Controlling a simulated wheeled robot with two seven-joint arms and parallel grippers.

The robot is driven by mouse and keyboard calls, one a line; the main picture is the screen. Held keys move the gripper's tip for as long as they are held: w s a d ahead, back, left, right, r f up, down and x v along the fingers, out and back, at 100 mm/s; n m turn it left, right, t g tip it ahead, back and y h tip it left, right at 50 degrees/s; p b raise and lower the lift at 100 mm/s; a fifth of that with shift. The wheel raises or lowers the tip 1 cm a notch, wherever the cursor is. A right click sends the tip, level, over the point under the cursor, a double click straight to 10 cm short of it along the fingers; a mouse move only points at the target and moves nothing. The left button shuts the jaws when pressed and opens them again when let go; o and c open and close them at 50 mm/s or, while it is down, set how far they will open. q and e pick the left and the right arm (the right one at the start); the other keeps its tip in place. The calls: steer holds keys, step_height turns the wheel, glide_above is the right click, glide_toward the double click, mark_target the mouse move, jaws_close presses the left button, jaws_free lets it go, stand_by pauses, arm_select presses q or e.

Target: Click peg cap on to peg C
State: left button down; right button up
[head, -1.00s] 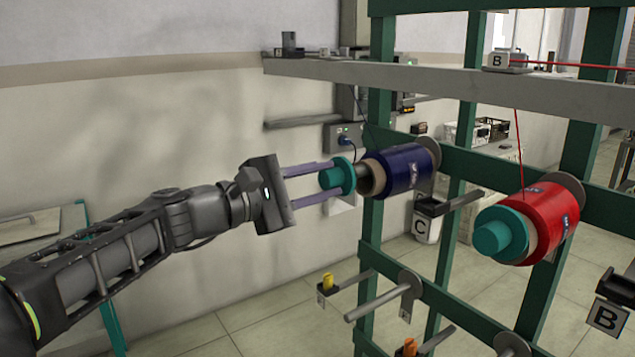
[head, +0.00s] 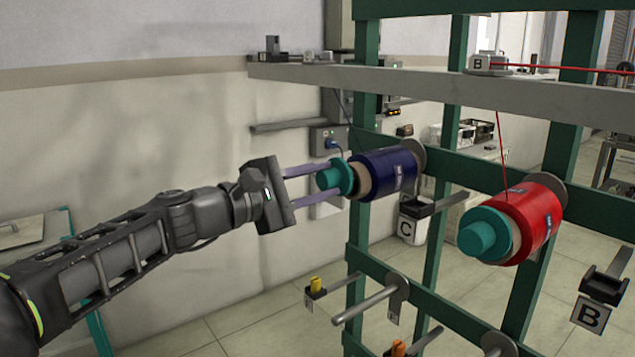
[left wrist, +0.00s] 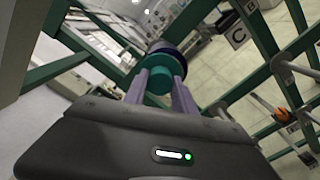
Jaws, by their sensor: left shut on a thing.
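My left gripper (head: 311,184) is shut on a teal peg cap (head: 329,178), its two purple fingers on either side of it. The cap's wide flange is right at the open end of the dark blue bobbin (head: 386,174), next to the tan core (head: 362,180); whether it is fully seated I cannot tell. The bobbin sits on a peg of the green rack, above the label C (head: 407,229). In the left wrist view the cap (left wrist: 158,78) lies between the fingers, in front of the blue bobbin (left wrist: 172,50). My right gripper is not in view.
A red bobbin (head: 536,216) with its own teal cap (head: 482,238) sits to the right, above label B (head: 590,315). A grey shelf beam (head: 420,82) runs above. An empty lower peg (head: 365,303) sticks out below. A thread guide (head: 487,65) stands on the beam.

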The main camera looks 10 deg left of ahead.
arm_select(q)
steer(key=shift+w+d, duration=0.1)
stand_by(0.3)
steer(key=shift+w+d, duration=0.1)
steer(key=shift+w, duration=0.05)
steer(key=c, duration=0.9)
jaws_free()
steer(key=shift+c, duration=0.2)
steer(key=b+v, duration=0.1)
steer(key=v, duration=0.6)
steer(key=shift+s+a, duration=0.25)
steer(key=shift+s, duration=0.05)
